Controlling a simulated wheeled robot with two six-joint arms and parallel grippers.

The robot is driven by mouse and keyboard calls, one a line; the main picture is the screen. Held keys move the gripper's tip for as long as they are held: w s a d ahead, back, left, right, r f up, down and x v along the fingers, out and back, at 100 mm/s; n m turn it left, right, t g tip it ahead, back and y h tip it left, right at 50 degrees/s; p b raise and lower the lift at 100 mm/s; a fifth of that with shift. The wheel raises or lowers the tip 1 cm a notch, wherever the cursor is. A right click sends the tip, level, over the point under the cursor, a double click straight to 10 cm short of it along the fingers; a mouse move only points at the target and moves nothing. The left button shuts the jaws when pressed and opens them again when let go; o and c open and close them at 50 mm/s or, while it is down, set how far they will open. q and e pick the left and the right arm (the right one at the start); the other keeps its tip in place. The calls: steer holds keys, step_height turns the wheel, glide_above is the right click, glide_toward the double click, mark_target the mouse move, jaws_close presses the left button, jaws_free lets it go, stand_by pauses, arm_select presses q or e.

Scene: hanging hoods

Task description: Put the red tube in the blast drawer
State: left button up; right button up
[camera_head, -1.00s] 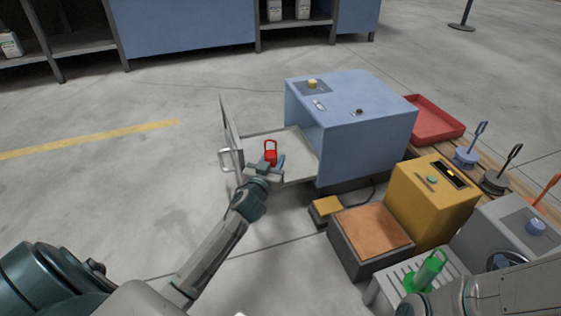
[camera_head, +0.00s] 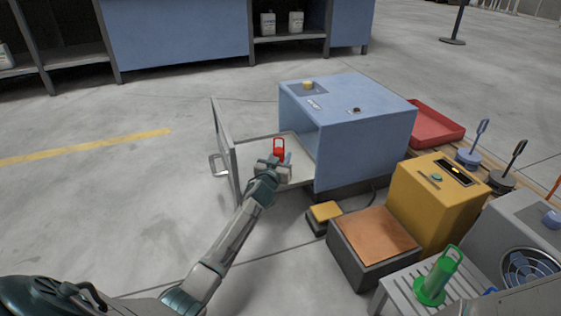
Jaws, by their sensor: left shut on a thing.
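The blast drawer (camera_head: 258,153) is pulled out to the left of a blue cabinet (camera_head: 352,115), its grey front panel (camera_head: 225,145) and handle at the far left. My left gripper (camera_head: 275,164) is shut on the red tube, reaching in from the front over the drawer's near side. The gripper hides the tube's lower part, so I cannot tell whether it touches the tray. My right gripper is not in view.
A yellow box (camera_head: 438,200), an orange-topped block (camera_head: 373,237) and a small yellow pedal (camera_head: 325,212) stand right of my left arm. A red tray (camera_head: 437,124) lies behind the cabinet's right side. Floor on the left is clear.

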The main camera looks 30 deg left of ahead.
arm_select(q)
steer(key=shift+r, duration=0.1)
steer(key=o, duration=1.1)
steer(key=shift+o, duration=0.2)
steer(key=p+v, duration=0.3)
steer(key=v, duration=0.9)
steer(key=shift+p, duration=0.4)
